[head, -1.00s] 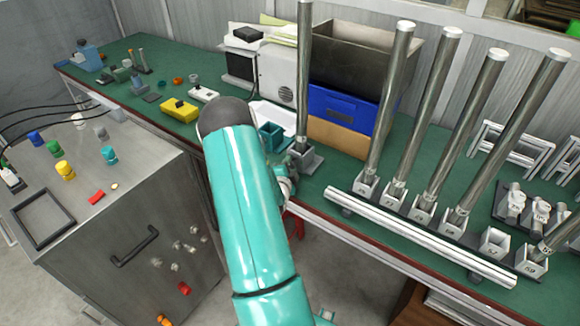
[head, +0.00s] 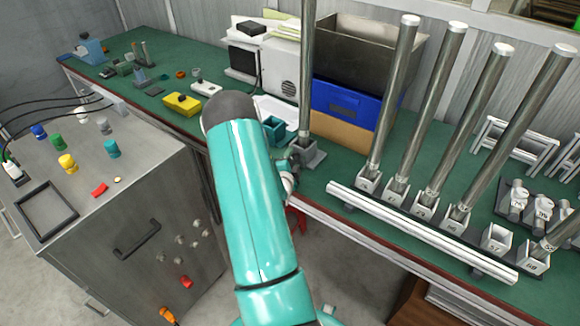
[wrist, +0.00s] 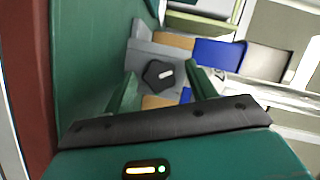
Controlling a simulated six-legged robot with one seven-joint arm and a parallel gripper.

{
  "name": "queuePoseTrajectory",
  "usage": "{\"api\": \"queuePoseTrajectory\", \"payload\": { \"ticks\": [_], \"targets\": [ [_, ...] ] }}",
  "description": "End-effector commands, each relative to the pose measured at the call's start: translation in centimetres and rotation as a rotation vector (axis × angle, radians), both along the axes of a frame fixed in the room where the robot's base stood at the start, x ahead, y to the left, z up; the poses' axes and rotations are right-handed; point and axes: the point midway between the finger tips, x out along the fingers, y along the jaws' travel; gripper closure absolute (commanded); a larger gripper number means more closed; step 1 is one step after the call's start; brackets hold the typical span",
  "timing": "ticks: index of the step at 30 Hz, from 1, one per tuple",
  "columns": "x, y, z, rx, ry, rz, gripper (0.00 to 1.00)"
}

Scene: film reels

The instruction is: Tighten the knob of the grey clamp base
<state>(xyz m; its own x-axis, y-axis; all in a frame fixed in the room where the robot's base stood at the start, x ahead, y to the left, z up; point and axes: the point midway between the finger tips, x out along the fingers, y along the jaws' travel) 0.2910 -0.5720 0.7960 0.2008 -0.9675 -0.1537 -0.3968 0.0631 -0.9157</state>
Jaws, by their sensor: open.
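The grey clamp base (head: 313,157) stands near the front edge of the green bench, with a tall metal tube (head: 307,70) upright in it. In the wrist view the clamp base (wrist: 150,50) shows beyond my fingers. Its dark, lobed knob (wrist: 153,82) with a white mark faces the camera. My gripper (wrist: 160,72) is open, with one finger to each side of the knob; I cannot tell whether either finger touches it. In the head view my teal arm reaches to the front of the clamp base and hides most of the gripper and the knob.
A teal open box (head: 274,130) stands just left of the clamp base. A blue bin (head: 342,104) is behind it. Several numbered holders with tall tubes stand to the right, behind a white rail (head: 420,232). A metal cabinet (head: 110,240) stands at the left.

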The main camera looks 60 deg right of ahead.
Motion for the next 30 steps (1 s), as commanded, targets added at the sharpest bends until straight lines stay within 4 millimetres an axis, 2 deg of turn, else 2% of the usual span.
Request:
{"api": "queuePoseTrajectory", "payload": {
  "ticks": [5,15,19,24,30],
  "targets": [
    [-0.4,2.1,0.3,0.002,0.000,0.001,0.43],
    [-1.8,9.3,1.5,0.002,0.000,0.002,0.43],
    [-2.3,11.5,1.8,0.001,0.001,0.002,0.43],
    [-2.6,13.0,2.1,0.000,-0.001,0.001,0.43],
    [-2.7,13.2,2.1,0.000,-0.001,0.000,0.43]
  ]
}}
